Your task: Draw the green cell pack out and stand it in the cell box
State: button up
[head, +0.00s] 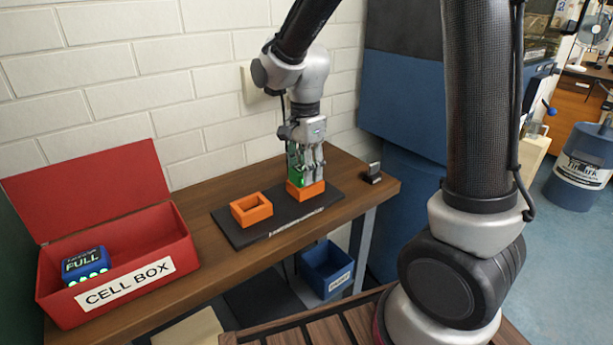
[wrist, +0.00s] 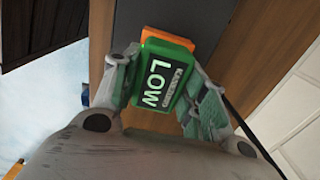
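The green cell pack (wrist: 160,80), marked LOW, sits between the two fingers of my gripper (wrist: 158,75) in the wrist view. The fingers appear to press on its two sides. In the head view my gripper (head: 306,165) points down over the right orange holder (head: 306,190), and the green pack (head: 295,165) shows beside the fingers. Its lower end is hidden, so I cannot tell how deep it sits in the holder. The red cell box (head: 178,245) stands open at the left, with a blue FULL pack (head: 85,265) inside at its left end.
An empty orange holder (head: 252,209) sits left on the black mat (head: 235,232). A small dark object (head: 373,174) is near the table's right end. A blue bin (head: 327,270) is below the table. The cell box's middle and right are free; its raised lid (head: 90,190) stands behind.

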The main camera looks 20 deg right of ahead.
jog(key=shift+r, duration=0.75)
dwell(0.3)
jog(key=shift+r, duration=1.7)
